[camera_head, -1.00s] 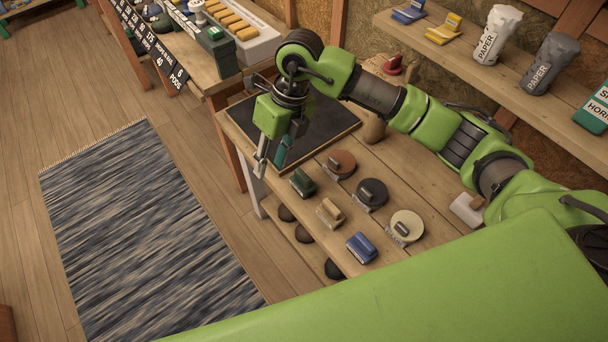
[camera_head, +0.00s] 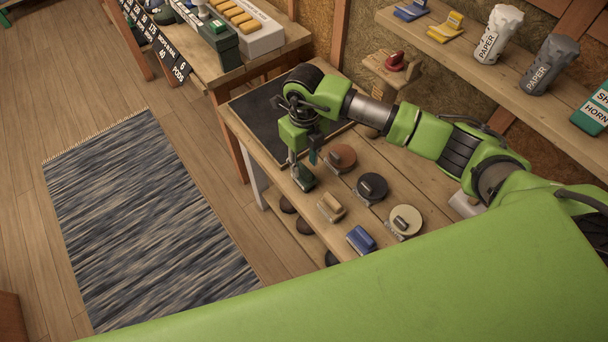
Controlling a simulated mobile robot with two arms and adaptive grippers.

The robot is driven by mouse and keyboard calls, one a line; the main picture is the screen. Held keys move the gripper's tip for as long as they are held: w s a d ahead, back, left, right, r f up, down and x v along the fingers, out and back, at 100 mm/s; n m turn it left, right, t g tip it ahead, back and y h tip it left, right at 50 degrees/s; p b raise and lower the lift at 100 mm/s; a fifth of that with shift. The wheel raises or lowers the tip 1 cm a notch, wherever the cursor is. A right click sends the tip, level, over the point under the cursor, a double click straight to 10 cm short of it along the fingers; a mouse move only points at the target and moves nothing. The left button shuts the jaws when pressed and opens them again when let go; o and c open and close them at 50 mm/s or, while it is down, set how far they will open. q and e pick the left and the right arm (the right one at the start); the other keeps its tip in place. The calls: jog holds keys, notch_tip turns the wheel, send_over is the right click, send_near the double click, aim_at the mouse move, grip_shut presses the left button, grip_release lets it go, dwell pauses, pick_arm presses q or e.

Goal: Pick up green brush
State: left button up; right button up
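The green brush (camera_head: 304,180) is a small dark green block lying on the wooden table (camera_head: 345,215), at the left of a group of brushes and round tins. My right gripper (camera_head: 303,166) points down just above it, with one finger on each side of the brush's top end as seen from here. The fingers are apart. Whether they touch the brush cannot be told from this view. My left gripper is not in view.
Close by are a tan brush (camera_head: 330,207), a blue brush (camera_head: 361,240), a brown tin (camera_head: 342,157), a black tin (camera_head: 372,187) and a cream tin (camera_head: 405,221). A dark mat (camera_head: 258,118) lies behind. A shelf (camera_head: 475,70) runs along the wall.

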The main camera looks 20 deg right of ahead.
aim_at(304, 168)
notch_tip(304, 168, down, 3)
jog(key=shift+f, duration=0.2)
grip_shut()
jog(key=shift+r, duration=0.1)
jog(key=shift+w+r, duration=0.1)
jog(key=shift+r, duration=0.35)
jog(key=s+d+r+b, duration=0.1)
jog(key=s+r+b, duration=0.2)
jog(key=s+r, duration=0.9)
jog(key=shift+s+d+b, duration=0.3)
jog(key=shift+s+b, duration=0.1)
jog(key=shift+s, duration=0.65)
jog(key=c, duration=0.8)
grip_release()
